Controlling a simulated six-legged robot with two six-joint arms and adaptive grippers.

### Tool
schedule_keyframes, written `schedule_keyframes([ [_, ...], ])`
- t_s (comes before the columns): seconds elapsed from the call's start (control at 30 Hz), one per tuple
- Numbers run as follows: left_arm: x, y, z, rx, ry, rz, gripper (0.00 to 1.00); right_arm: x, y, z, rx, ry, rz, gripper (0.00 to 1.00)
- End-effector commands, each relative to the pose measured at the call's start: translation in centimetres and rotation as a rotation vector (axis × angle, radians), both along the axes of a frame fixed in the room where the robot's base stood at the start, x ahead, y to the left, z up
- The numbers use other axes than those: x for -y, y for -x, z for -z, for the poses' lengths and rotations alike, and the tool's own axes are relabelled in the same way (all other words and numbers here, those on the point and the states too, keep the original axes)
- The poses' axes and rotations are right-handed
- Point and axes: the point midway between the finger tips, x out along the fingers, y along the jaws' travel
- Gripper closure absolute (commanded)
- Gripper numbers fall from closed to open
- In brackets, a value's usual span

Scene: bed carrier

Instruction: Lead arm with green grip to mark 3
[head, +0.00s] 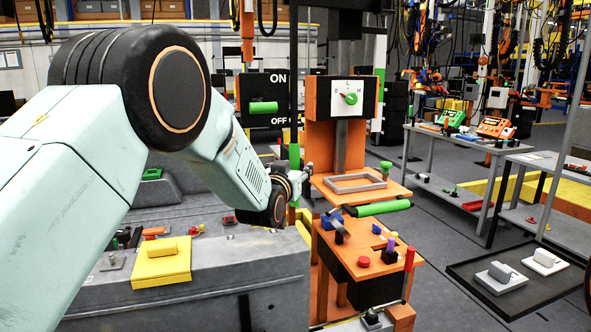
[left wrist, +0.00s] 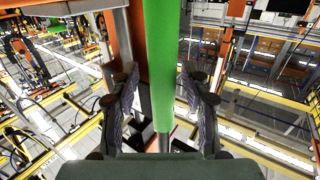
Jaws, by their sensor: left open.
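A green grip (head: 294,152) stands upright just left of the orange stand in the head view, partly hidden by my left wrist. My left gripper (head: 304,174) is close beside it, pointing right. In the left wrist view a long green grip (left wrist: 160,65) runs down between the two spread fingers of my open left gripper (left wrist: 163,100); a metal rod shows below it. I cannot tell whether the fingers touch it. A second green grip (head: 383,208) lies nearly level on the stand's front. I cannot read a mark 3. My right gripper is not in view.
The orange stand (head: 340,150) carries a dial (head: 348,98) lettered L and H, a grey frame (head: 355,184) and coloured knobs. An ON/OFF panel (head: 264,94) is left of it. A grey bench (head: 225,262) holds a yellow block; a dark tray (head: 520,285) is at right.

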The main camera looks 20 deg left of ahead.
Motion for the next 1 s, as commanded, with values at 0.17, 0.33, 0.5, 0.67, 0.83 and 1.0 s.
schedule_keyframes([
  [0.17,-0.02,0.02,-0.02,0.000,0.000,0.000,0.65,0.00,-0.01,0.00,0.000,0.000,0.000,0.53],
  [0.33,-0.03,0.03,-0.02,0.000,0.001,-0.001,0.79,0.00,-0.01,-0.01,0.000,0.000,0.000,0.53],
  [0.5,-0.05,0.03,-0.01,0.000,0.001,-0.001,0.94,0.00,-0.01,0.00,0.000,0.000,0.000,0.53],
  [0.67,0.00,0.03,0.00,0.000,0.000,0.000,1.00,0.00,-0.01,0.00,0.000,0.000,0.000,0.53],
  [0.83,-0.03,0.04,0.02,0.000,0.000,0.000,1.00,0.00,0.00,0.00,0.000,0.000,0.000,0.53],
  [1.0,-0.02,0.05,0.05,-0.001,0.000,0.000,1.00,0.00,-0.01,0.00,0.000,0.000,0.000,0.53],
])
